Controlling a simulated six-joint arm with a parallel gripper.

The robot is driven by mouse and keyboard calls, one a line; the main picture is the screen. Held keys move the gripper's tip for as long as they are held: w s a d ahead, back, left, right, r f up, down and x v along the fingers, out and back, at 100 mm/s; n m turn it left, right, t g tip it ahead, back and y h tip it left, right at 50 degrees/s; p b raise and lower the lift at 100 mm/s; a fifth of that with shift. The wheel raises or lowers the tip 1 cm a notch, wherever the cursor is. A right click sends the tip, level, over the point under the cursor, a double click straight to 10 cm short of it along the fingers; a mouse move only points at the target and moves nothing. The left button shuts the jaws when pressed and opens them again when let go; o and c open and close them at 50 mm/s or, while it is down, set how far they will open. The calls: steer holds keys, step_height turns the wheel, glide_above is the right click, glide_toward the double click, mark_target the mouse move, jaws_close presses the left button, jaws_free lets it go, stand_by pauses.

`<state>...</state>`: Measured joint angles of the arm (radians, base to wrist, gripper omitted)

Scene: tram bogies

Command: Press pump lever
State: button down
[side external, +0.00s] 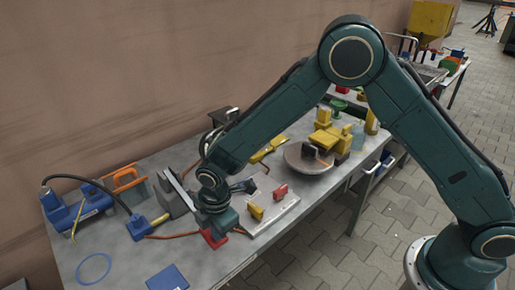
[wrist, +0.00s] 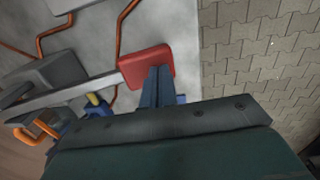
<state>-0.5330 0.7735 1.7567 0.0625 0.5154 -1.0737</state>
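The lever, seemingly the pump lever, is a long grey bar (wrist: 75,93) with a flat red pad (wrist: 147,62) at its end. In the side view the red pad (side external: 211,240) lies low on the grey bench, partly hidden by my gripper (side external: 222,222). In the wrist view the two fingers of my gripper (wrist: 160,72) are together with nothing between them, and their tips overlap the pad's edge. I cannot tell whether they touch it. The bar runs left past a grey block (wrist: 45,75).
A blue hose unit (side external: 80,208) and a blue block with a yellow handle (side external: 140,227) stand left of my gripper. A plate with red and yellow clamps (side external: 280,192) lies right. Copper pipes (side external: 172,236) run beside the pad. The bench edge (side external: 238,270) is near.

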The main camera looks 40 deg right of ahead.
steer(key=s+r, duration=0.3)
steer(key=r, duration=0.9)
steer(key=shift+s+r, duration=0.35)
steer(key=shift+a, duration=0.1)
stand_by(0.4)
steer(key=w+r+g, duration=0.2)
steer(key=w+r, duration=0.5)
steer(key=r, duration=0.4)
steer(key=shift+d+g, duration=0.25)
steer(key=shift+g, duration=0.15)
steer(key=shift+a+f, duration=0.15)
steer(key=shift+f, duration=0.15)
stand_by(0.4)
